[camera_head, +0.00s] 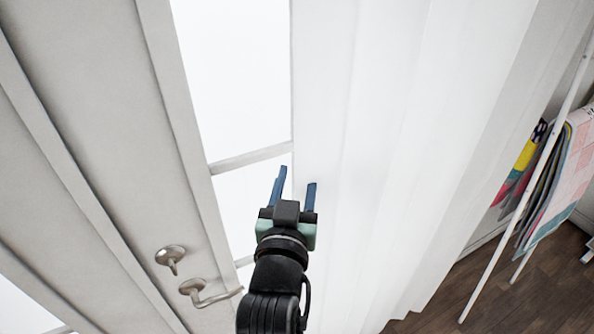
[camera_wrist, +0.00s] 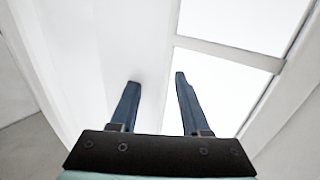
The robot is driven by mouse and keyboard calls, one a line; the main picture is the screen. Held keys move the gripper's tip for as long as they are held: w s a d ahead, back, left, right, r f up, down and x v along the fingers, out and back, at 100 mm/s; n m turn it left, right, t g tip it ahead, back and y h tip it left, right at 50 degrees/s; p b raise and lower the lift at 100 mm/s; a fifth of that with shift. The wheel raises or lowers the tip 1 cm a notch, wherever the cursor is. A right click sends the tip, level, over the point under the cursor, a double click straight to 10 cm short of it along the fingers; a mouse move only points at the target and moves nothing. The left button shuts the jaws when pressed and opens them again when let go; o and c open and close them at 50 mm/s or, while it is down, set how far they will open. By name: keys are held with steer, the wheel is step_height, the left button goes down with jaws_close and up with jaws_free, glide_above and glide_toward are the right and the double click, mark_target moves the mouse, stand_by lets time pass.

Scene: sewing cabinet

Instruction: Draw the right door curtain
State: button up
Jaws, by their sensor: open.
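The white door curtain (camera_head: 400,130) hangs in folds on the right of the door in the head view, covering part of the glass. Its left edge runs down beside the bare pane. My gripper (camera_head: 295,182) is open at this edge, one blue finger over the glass side and the other in front of the curtain. In the wrist view my gripper (camera_wrist: 156,80) is open, with the curtain (camera_wrist: 100,50) at the left finger and the edge between the fingers. I cannot tell whether either finger touches the cloth.
The white door frame (camera_head: 100,130) with a metal knob (camera_head: 171,257) and a lever handle (camera_head: 205,294) is left of my gripper. A bare glass pane (camera_head: 235,75) lies between. A white rack (camera_head: 530,190) with hanging fabrics (camera_head: 560,170) stands at the right on the wooden floor (camera_head: 535,290).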

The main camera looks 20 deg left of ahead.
steer(key=shift+w, duration=0.2)
jaws_close()
stand_by(1.4)
